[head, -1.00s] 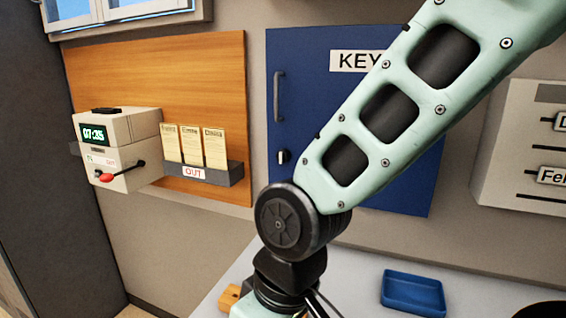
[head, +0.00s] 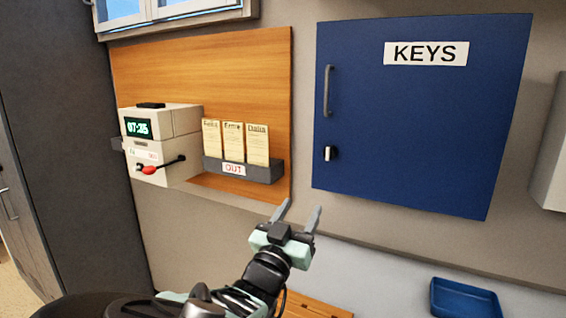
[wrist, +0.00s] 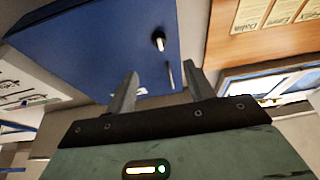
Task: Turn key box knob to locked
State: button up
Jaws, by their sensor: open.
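The blue key box (head: 425,125) hangs on the wall with a white KEYS label and a vertical handle (head: 327,90) on its left side. Its small knob (head: 329,153), with a pale grip on a dark base, sits below the handle; the grip looks about upright in the head view. The knob also shows in the wrist view (wrist: 159,42), beyond the fingertips. My gripper (head: 300,211) is open and empty, below and left of the knob and apart from the box. In the wrist view the gripper (wrist: 162,78) shows both fingers spread.
A time clock (head: 160,140) with a red-knobbed lever stands at left. An OUT rack (head: 245,168) with three cards is on the wooden board left of the box. A blue tray (head: 465,298) lies on the counter at lower right. The space before the box is free.

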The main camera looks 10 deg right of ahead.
aim_at(327, 158)
jog(key=p+x, duration=0.2)
jog(key=x, duration=0.3)
jog(key=p+x, duration=0.2)
jog(key=x, duration=0.4)
jog(key=p+x, duration=0.2)
jog(key=x, duration=0.4)
jog(key=shift+s+d+r, duration=0.1)
jog(key=shift+d+r, duration=0.05)
jog(key=shift+r, duration=0.3)
jog(key=c, duration=1)
